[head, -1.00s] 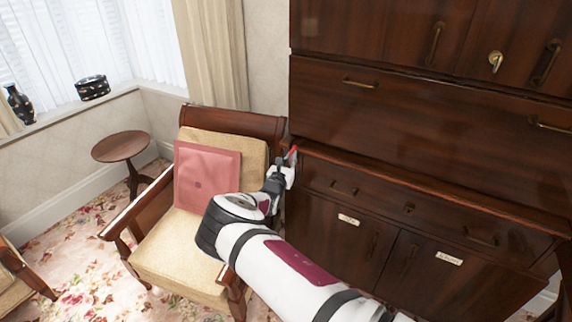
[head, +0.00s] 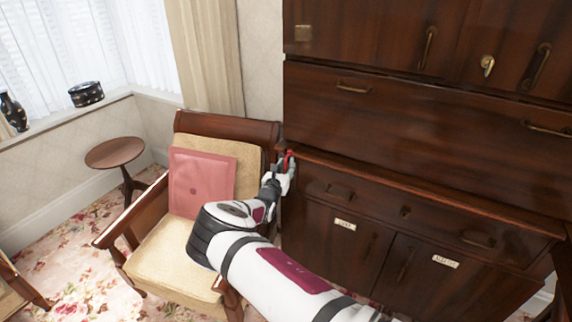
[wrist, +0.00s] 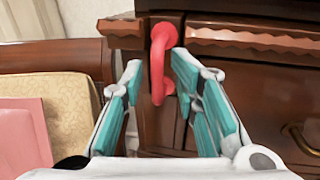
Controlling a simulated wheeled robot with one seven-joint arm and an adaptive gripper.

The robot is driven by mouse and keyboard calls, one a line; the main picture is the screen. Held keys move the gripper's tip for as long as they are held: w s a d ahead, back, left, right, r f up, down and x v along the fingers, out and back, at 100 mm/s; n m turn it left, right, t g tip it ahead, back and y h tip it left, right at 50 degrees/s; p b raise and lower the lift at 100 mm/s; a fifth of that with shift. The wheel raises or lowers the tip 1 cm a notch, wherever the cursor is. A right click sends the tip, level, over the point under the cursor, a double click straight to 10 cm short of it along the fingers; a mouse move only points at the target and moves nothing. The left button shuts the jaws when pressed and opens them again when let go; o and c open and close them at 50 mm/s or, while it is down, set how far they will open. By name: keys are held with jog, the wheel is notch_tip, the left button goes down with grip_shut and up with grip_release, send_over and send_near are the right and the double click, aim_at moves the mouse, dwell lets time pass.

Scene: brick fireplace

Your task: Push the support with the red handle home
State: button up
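The red handle (wrist: 158,62) is a curved red bar on the left front edge of the dark wooden cabinet (wrist: 225,70). In the head view only a small bit of red handle (head: 289,157) shows above my gripper (head: 279,178). In the wrist view my gripper (wrist: 155,68) is open, with one teal-padded finger on each side of the handle and visible gaps between. A dark wooden end (wrist: 168,17) behind the handle's top may be the support. How far it sticks out cannot be told.
An armchair (head: 165,252) with a pink cushion (head: 202,182) stands close on the left of the cabinet, beside my arm. A small round table (head: 114,152) is farther left. The cabinet's ledge (head: 430,193) runs to the right, above drawers with brass pulls.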

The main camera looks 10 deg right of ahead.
jog(key=v, duration=0.7)
jog(key=shift+a, duration=0.1)
